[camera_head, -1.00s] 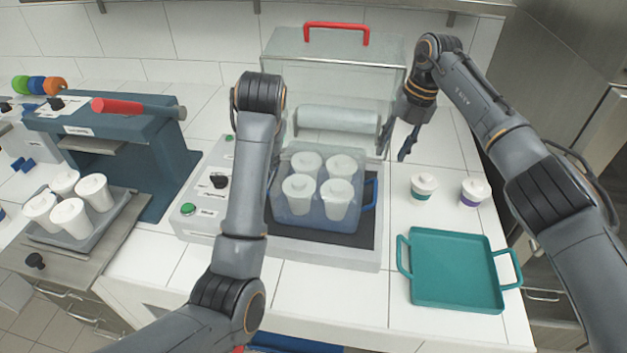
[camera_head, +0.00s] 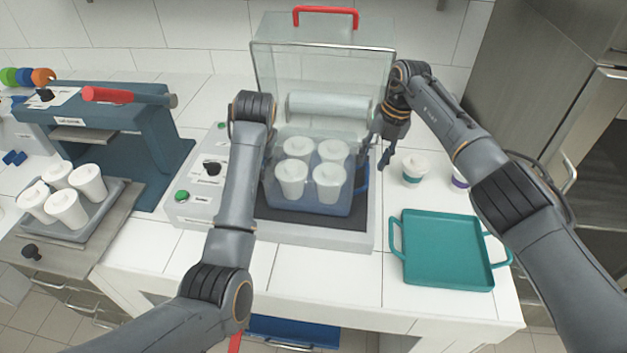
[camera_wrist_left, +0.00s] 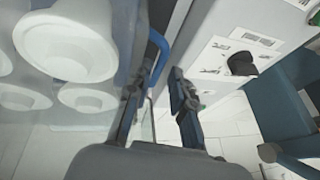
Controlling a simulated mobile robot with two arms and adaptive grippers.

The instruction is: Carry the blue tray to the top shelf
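The blue tray (camera_head: 335,206) sits on the dark plate of the grey machine in the head view, carrying several white lidded cups (camera_head: 298,148) under a clear wrap or cover. My left gripper's fingers are mostly hidden behind its wrist in the head view. In the left wrist view, the left gripper (camera_wrist_left: 158,103) is open, its fingers apart at the tray's blue handle (camera_wrist_left: 158,52). My right gripper (camera_head: 381,148) is just right of the tray, fingers apart and seemingly empty, close to the right handle (camera_head: 364,180). I cannot tell whether it touches it.
A teal tray (camera_head: 446,248) lies empty at the right, with two small lidded cups behind it. The clear hood (camera_head: 325,75) with its red handle stands raised behind the tray. A dark blue press (camera_head: 120,130) and a cup-filled grey tray (camera_head: 75,229) stand left.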

